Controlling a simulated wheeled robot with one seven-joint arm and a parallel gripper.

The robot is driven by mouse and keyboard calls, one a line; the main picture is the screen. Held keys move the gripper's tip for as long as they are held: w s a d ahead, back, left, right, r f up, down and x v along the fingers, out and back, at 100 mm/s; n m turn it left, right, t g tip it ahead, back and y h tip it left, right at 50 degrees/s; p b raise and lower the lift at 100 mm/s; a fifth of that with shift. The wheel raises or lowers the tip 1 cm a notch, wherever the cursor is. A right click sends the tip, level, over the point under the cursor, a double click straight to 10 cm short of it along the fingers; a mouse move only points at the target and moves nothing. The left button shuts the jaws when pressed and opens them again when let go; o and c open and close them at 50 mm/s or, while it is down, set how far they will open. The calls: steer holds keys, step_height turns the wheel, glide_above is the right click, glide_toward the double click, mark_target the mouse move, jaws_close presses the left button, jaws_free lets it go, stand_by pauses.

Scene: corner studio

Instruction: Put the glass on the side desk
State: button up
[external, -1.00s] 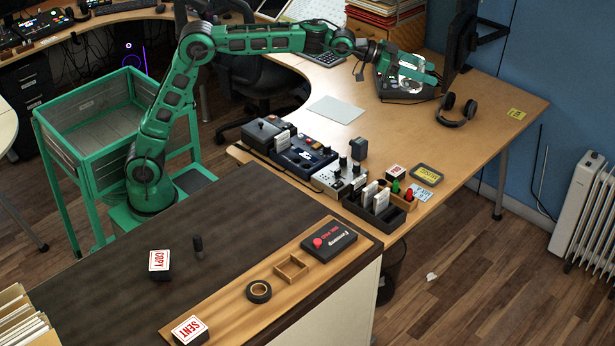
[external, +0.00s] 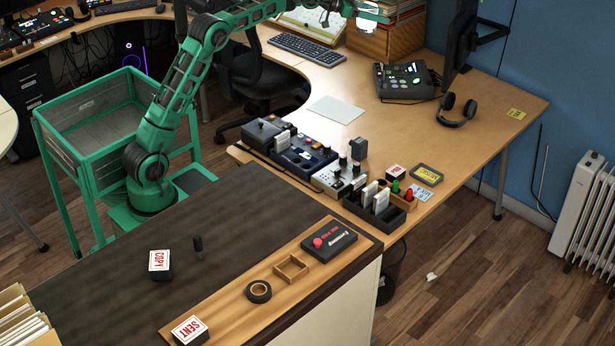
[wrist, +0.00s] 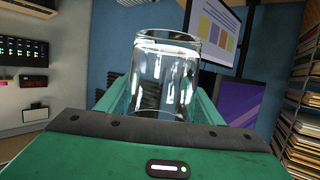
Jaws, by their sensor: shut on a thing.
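The clear glass (wrist: 165,75) stands between the green fingers of my gripper (wrist: 158,100) in the wrist view, its rim toward the top of the picture. My gripper is shut on it. In the external view my gripper (external: 366,13) is at the top edge, partly cut off, with the bright glass (external: 367,27) in it. The glass is held up in front of the stacked folders. A light wooden desk (external: 460,130) and a dark-topped desk (external: 110,245) are in view; I cannot tell which is the side desk.
The wooden desk holds a keyboard (external: 299,47), a console (external: 405,82), headphones (external: 456,110), a pale sheet (external: 336,110) and several devices along its near edge.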

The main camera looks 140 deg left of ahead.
mark_target(362, 7)
steer(key=s, duration=0.2)
steer(key=s+a, duration=0.1)
steer(key=s, duration=0.2)
steer(key=s+a, duration=0.1)
steer(key=s, duration=0.2)
steer(key=shift+s+f, duration=0.2)
steer(key=shift+s, duration=0.05)
step_height(362, 7, down, 37)
steer(key=shift+n+g+y, duration=0.3)
steer(key=w+f, duration=0.2)
steer(key=w, duration=0.1)
steer(key=w+f, duration=0.2)
steer(key=w, duration=0.1)
steer(key=w+f, duration=0.2)
steer(key=w, duration=0.2)
steer(key=shift+a+f, duration=0.15)
steer(key=shift+f, duration=2)
steer(key=o, duration=1.2)
steer(key=shift+f, duration=0.15)
